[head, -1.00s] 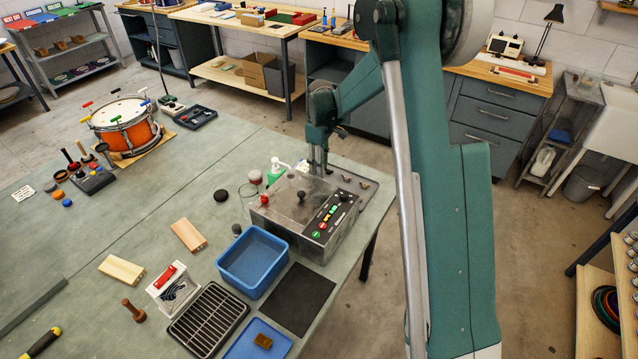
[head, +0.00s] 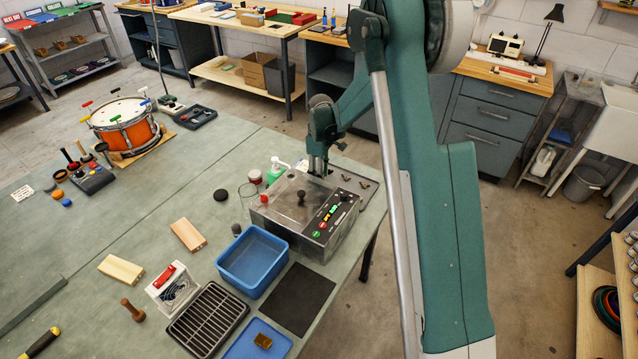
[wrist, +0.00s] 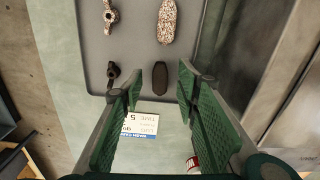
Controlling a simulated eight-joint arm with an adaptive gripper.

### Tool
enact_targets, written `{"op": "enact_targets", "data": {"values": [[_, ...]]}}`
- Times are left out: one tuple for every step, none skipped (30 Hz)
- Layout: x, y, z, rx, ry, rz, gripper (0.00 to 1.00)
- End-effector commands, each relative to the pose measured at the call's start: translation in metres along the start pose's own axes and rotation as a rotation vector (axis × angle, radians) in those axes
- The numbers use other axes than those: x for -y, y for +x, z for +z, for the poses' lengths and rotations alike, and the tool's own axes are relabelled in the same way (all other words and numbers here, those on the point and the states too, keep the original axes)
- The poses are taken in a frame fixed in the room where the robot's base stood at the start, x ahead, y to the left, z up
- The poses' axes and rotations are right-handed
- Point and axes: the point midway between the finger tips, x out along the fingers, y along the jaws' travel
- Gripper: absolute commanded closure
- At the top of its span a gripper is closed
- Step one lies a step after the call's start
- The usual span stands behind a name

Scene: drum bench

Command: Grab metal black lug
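In the wrist view, a smooth dark elongated piece (wrist: 160,80), which looks like the black lug, lies on a grey tray (wrist: 135,45). My gripper (wrist: 160,88) is open, its green pads on either side of that piece in the picture. The gap between them looks empty; I cannot tell the height above the tray. In the head view my gripper (head: 318,166) is low over the tray area behind the metal machine, and the lug cannot be made out there.
A speckled elongated piece (wrist: 167,21), a brownish winged piece (wrist: 110,16) and a dark small piece (wrist: 112,73) share the tray. A printed label (wrist: 138,122) lies near its edge. The metal machine (head: 290,222) and a green-white bottle (head: 275,172) stand close to my gripper.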

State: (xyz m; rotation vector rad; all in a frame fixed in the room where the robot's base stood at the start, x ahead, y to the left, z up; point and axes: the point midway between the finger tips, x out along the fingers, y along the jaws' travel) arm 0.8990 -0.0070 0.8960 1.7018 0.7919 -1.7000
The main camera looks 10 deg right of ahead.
Motion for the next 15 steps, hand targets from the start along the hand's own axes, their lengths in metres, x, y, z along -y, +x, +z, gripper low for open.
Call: {"op": "enact_targets", "data": {"values": [[0.0,0.006,0.0,0.0,0.0,0.0,0.68],[0.0,0.009,0.0,0.0,0.0,0.0,0.68],[0.0,0.012,0.0,0.0,0.0,0.0,0.68],[0.0,0.014,0.0,0.0,0.0,0.0,0.68],[0.0,0.016,0.0,0.0,0.0,0.0,0.68],[0.0,0.017,0.0,0.0,0.0,0.0,0.68],[0.0,0.018,0.0,0.0,0.0,0.0,0.68],[0.0,0.019,0.0,0.0,0.0,0.0,0.68],[0.0,0.019,0.0,0.0,0.0,0.0,0.68],[0.0,0.019,0.0,0.0,0.0,0.0,0.68],[0.0,0.019,0.0,0.0,0.0,0.0,0.68],[0.0,0.018,0.0,0.0,0.0,0.0,0.68],[0.0,0.018,0.0,0.0,0.0,0.0,0.68],[0.0,0.018,0.0,0.0,0.0,0.0,0.68],[0.0,0.018,0.0,0.0,0.0,0.0,0.68]]}}
